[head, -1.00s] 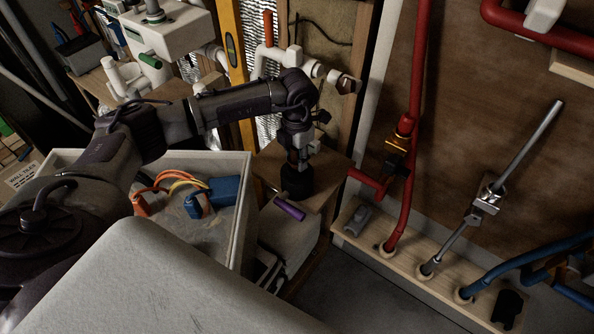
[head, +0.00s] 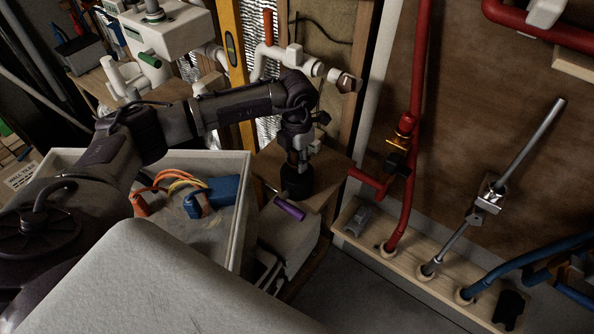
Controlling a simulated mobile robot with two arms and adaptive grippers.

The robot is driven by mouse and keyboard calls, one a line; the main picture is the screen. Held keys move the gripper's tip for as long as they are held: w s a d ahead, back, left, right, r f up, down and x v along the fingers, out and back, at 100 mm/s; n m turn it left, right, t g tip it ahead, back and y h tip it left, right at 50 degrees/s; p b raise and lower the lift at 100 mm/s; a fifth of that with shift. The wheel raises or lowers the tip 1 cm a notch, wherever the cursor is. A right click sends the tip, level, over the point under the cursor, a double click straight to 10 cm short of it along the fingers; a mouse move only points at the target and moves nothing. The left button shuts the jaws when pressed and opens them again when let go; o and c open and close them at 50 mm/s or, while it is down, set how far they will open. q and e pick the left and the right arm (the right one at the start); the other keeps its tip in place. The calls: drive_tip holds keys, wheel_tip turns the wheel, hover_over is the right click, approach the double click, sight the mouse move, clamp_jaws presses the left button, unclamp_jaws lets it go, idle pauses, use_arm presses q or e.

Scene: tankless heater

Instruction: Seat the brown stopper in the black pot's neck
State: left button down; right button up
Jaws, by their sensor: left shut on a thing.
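The black pot (head: 297,181) stands upright on a small wooden surface in the middle of the head view. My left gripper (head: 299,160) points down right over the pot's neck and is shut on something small. What it holds is hidden by the fingers and too dark to make out; the brown stopper cannot be told apart there. Whether the held thing touches the neck cannot be told. My right gripper is not in view.
A purple-handled tool (head: 290,209) lies at the front edge of the wooden surface (head: 331,167), close to the pot. A grey bin (head: 245,200) with blue and orange items stands to the left. White pipes (head: 305,62) and red pipes (head: 412,160) run behind and to the right.

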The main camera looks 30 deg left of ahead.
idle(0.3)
use_arm(q)
drive_tip(key=shift+r, duration=0.4)
drive_tip(key=shift+s+d, duration=0.1)
idle(0.5)
drive_tip(key=shift+f, duration=0.55)
idle(0.7)
drive_tip(key=c, duration=0.7)
unclamp_jaws()
